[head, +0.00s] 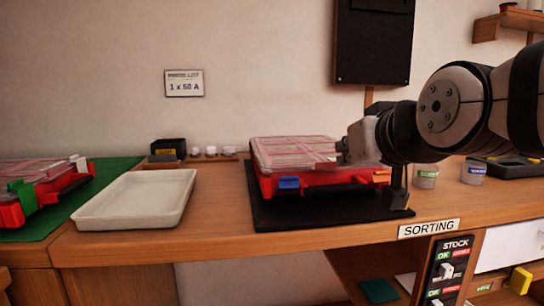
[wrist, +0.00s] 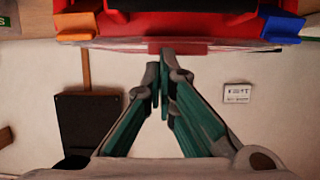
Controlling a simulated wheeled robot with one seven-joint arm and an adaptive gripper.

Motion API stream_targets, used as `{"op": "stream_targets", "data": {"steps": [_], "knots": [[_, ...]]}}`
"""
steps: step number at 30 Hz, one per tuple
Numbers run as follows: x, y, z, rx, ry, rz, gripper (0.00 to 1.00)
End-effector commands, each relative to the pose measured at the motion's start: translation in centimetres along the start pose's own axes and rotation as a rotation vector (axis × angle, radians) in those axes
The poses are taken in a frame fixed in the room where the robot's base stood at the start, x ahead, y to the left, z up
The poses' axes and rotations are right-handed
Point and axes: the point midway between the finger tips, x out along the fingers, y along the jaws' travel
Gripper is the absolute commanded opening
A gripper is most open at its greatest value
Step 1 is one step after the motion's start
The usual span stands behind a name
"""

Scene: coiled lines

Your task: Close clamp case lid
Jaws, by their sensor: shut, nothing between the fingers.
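The red clamp case (head: 325,183) sits on a black mat, its clear lid (head: 290,150) lying over the body. I cannot tell whether the lid is fully seated. A blue latch (head: 289,182) and an orange latch (head: 381,176) are on its front. In the wrist view the case (wrist: 190,25) fills the top, with the orange latch (wrist: 75,22) left and the blue latch (wrist: 283,23) right. My gripper (head: 342,155) is at the lid's front right. Its shut, empty fingertips (wrist: 160,68) point at the lid's front edge; contact is unclear.
A white tray (head: 90,222) stands to the left on the wooden bench. Another red case (head: 45,192) lies on a green mat (head: 115,172) at far left. A small black bin (head: 168,148) stands behind.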

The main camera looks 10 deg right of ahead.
Motion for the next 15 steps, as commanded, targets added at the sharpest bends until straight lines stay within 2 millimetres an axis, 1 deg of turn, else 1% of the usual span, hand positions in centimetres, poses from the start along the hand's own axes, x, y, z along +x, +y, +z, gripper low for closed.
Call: {"op": "stream_targets", "data": {"steps": [1,3,6,15], "knots": [[-0.1,0.0,-1.1,0.000,0.001,0.000,0.00],[-0.1,0.0,-2.4,0.000,0.004,0.000,0.00],[-1.1,0.0,-0.2,0.000,0.005,0.000,0.00],[-3.8,0.0,4.4,0.001,0.008,0.001,0.00]]}}
